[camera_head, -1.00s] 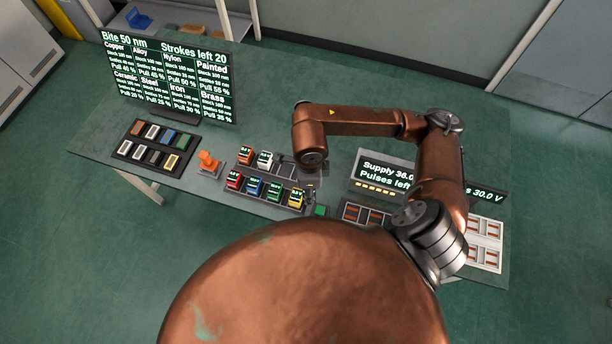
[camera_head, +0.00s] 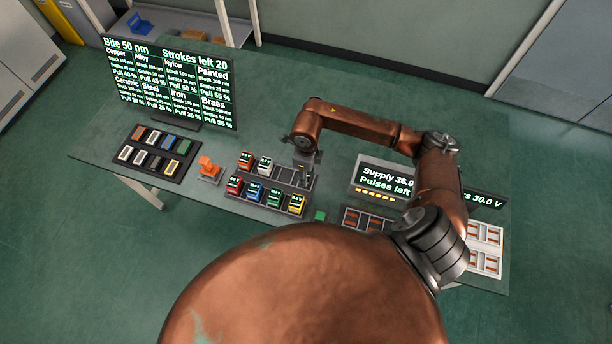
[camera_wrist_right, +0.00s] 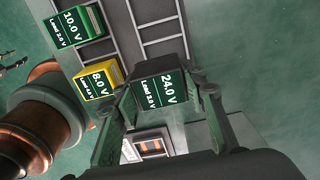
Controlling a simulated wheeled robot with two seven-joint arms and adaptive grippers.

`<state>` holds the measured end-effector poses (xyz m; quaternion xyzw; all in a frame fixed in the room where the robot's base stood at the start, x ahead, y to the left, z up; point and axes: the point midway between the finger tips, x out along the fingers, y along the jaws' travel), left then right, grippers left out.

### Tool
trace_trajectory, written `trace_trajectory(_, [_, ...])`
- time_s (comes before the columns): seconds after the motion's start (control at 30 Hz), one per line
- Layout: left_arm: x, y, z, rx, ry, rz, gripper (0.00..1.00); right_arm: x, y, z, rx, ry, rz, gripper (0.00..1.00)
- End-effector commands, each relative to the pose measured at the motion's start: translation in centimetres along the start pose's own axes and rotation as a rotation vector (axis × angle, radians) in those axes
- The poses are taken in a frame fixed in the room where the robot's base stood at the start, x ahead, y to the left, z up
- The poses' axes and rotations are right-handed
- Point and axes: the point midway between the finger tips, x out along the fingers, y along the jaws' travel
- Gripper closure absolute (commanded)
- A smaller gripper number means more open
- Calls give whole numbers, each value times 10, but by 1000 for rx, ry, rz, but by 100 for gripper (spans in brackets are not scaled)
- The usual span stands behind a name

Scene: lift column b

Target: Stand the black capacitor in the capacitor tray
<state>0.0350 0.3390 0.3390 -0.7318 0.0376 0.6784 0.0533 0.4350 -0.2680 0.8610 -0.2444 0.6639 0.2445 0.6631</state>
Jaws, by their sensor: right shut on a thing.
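In the head view my right gripper (camera_head: 304,178) points down over the right end of the capacitor tray (camera_head: 284,173); the capacitor is hard to make out there. The tray, also in the wrist view (camera_wrist_right: 160,31), has two rows. Orange and white capacitors stand in the back row, with empty slots to their right. Red, blue, green and yellow ones fill the front row. My left gripper is out of view.
A green button (camera_head: 320,215) lies right of the tray. An orange device (camera_head: 208,167) and a tray of blocks (camera_head: 153,150) are to the left. A supply display (camera_head: 385,178) and dark slotted tray (camera_head: 365,217) stand right. A large screen (camera_head: 168,82) stands behind.

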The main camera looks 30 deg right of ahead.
Motion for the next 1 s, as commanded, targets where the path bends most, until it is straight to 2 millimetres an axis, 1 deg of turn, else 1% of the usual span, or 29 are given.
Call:
trace_trajectory(0.03, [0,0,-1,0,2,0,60,4,-4,2,2,0,1,90])
trace_trajectory(0.27, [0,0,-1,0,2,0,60,16,-12,6,0,-1,1,90])
trace_trajectory(0.4, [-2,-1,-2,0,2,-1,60,35,-11,6,0,1,4,90])
trace_trajectory(0.5, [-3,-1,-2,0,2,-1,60,45,-12,6,0,-1,2,90])
trace_trajectory(0.73, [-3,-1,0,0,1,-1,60,47,-13,6,-1,-1,-1,90])
trace_trajectory(0.87, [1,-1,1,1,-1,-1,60,51,-13,6,-1,0,-1,90])
trace_trajectory(0.9, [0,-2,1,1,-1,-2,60,50,-13,6,-1,0,0,60])
trace_trajectory(1.0, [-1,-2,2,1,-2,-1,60,50,-13,6,-1,0,0,53])
